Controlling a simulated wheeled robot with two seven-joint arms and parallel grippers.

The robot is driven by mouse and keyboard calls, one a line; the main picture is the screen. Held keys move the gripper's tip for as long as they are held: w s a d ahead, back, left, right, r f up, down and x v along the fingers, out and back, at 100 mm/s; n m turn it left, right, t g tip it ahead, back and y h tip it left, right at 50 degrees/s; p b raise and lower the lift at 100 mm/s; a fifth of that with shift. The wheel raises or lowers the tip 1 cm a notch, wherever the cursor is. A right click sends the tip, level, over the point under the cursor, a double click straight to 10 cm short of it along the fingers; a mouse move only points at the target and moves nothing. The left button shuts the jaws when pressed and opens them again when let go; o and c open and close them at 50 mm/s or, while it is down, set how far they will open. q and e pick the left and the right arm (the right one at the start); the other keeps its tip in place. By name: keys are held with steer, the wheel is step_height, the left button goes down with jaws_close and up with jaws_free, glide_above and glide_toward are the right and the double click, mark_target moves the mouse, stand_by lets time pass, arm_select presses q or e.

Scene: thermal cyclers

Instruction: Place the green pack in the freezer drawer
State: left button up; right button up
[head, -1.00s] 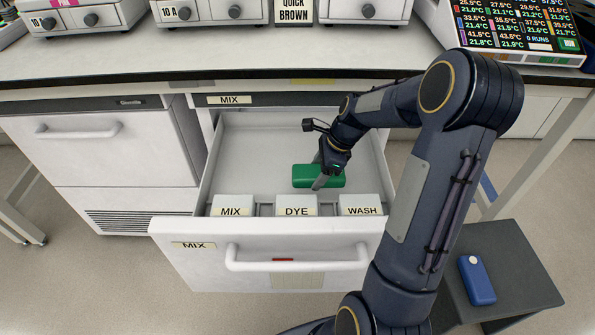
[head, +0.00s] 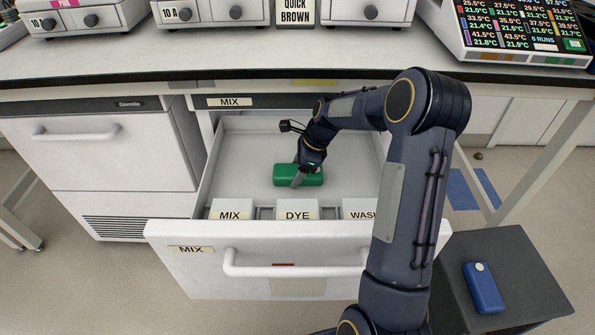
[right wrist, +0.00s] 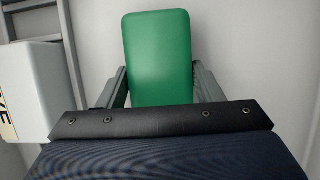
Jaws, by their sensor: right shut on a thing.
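The green pack (head: 285,174) is inside the open freezer drawer (head: 202,257), over the drawer's inner floor behind the labelled boxes. My right gripper (head: 300,176) is shut on the green pack, with a finger across its front side. In the right wrist view the green pack (right wrist: 160,55) sits between the two fingers, with the drawer's pale floor beyond it. I cannot tell whether the pack touches the floor. The left gripper is not in view.
Boxes marked MIX (head: 231,211), DYE (head: 297,211) and WASH (head: 358,211) line the drawer's front. A blue pack (head: 482,290) lies on a dark stand (head: 535,285) at the lower right. The bench edge (head: 120,82) runs above the drawer. The drawer's left part is clear.

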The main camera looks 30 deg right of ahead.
steer(key=o, duration=1.2)
steer(key=shift+f, duration=0.1)
steer(key=shift+r, duration=0.2)
steer(key=d+r, duration=0.1)
steer(key=s+d+r+p, duration=0.1)
steer(key=r, duration=0.1)
steer(key=shift+s, duration=0.15)
steer(key=s+d, duration=0.2)
steer(key=d, duration=0.1)
steer(key=s+d+p, duration=0.1)
steer(key=d, duration=0.2)
steer(key=s+d, duration=0.2)
steer(key=d, duration=0.1)
steer(key=shift+s+d+f+p, duration=0.1)
steer(key=shift+s+f+p, duration=0.1)
steer(key=shift+s+p, duration=0.15)
